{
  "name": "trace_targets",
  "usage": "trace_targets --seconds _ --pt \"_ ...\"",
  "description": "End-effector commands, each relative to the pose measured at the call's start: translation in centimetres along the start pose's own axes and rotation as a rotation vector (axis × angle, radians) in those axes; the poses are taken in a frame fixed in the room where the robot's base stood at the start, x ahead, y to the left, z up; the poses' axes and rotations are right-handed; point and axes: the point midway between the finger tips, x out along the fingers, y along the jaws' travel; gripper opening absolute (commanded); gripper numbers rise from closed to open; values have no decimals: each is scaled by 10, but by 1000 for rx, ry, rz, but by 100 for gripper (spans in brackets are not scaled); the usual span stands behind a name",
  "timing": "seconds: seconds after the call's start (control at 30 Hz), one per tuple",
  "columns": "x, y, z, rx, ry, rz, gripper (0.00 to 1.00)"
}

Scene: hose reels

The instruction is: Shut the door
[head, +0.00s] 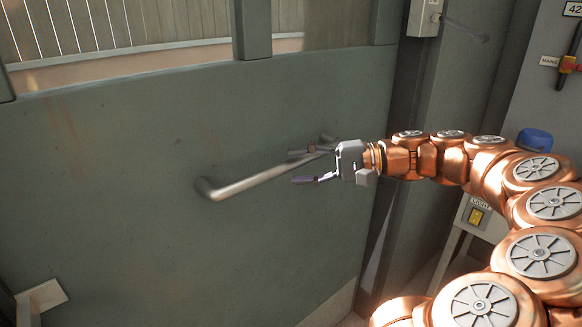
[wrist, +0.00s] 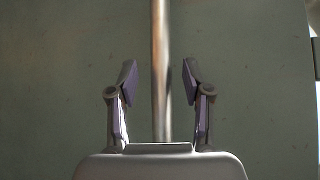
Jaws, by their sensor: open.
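The door (head: 120,160) is a large grey-green panel with a window strip along its top, filling the left and middle of the head view. Its handle (head: 255,181) is a long metal bar fixed at both ends. My gripper (head: 303,167) is open at the right part of the handle, with the fingers pointing left. In the wrist view the handle (wrist: 160,70) runs lengthwise between the two open fingers (wrist: 158,82), with a gap on each side. I cannot tell how deep the bar sits between the fingers. The door surface (wrist: 70,80) fills the background there.
A grey post (head: 425,110) stands right of the door. A grey box (head: 424,17) with a lever is on it. A light switch box (head: 480,216) and a blue object (head: 535,140) are near my arm at the right. A pale bracket (head: 42,297) is at lower left.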

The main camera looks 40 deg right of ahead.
Motion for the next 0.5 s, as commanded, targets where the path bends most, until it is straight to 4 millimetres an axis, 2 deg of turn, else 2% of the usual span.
trace_targets --seconds 0.2,0.5 --pt "-41 1 -2 1 7 0 50" --pt "-80 0 -1 1 1 0 50"
